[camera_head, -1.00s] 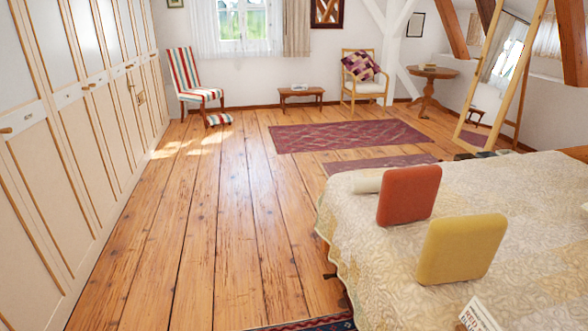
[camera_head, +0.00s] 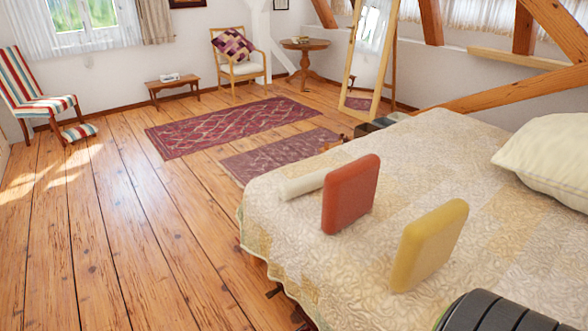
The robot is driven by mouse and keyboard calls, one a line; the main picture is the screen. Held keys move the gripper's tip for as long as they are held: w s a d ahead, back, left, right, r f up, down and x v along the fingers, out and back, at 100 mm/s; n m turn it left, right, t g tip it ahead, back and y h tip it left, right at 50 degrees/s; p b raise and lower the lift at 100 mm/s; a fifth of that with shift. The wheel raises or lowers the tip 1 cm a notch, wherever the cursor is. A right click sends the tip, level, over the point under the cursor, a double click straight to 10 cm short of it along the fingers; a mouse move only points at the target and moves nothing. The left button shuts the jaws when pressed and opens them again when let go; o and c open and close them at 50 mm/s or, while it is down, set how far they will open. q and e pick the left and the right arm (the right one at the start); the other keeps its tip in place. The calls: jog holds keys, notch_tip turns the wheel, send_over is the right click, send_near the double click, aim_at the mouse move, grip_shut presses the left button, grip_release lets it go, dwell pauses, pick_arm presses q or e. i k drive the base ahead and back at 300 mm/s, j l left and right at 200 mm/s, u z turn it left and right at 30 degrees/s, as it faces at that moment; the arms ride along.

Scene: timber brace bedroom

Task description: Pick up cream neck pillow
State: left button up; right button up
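A cream, roll-shaped pillow (camera_head: 304,185) lies on the bed near its left edge, just behind and left of a red cushion (camera_head: 350,194). It looks like the cream neck pillow; its right end is partly hidden by the red cushion. A yellow cushion (camera_head: 429,246) stands on the bed nearer to me and to the right. Neither of my grippers is in view.
The bed (camera_head: 440,165) has a cream patterned cover and a large cream bed pillow (camera_head: 553,155) at right. A dark ribbed object (camera_head: 500,314) shows at the bottom right. Wooden floor (camera_head: 130,235) left of the bed is clear, with two rugs beyond.

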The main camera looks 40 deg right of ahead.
aim_at(287, 190)
jog(key=i+j+z, duration=0.15)
jog(key=i, duration=3.25)
jog(key=i+z, duration=0.3)
jog(key=i, duration=0.55)
jog(key=i+j+z, duration=0.25)
jog(key=i, duration=0.6)
jog(key=i+l+z, duration=0.25)
jog(key=i+z, duration=0.2)
jog(key=i+l+z, duration=0.1)
jog(key=i+z, duration=0.65)
jog(key=z, duration=0.2)
jog(key=i+j+z, duration=0.25)
jog(key=i+z, duration=0.2)
jog(key=i+l+z, duration=0.2)
jog(key=i+z, duration=0.7)
jog(key=i, duration=0.2)
jog(key=i+j+z, duration=0.2)
jog(key=i+z, duration=0.45)
jog(key=z, duration=0.2)
jog(key=i+z, duration=0.2)
jog(key=z, duration=0.2)
jog(key=i+j+z, duration=0.15)
jog(key=z, duration=0.2)
jog(key=i+j+z, duration=0.2)
jog(key=z, duration=0.2)
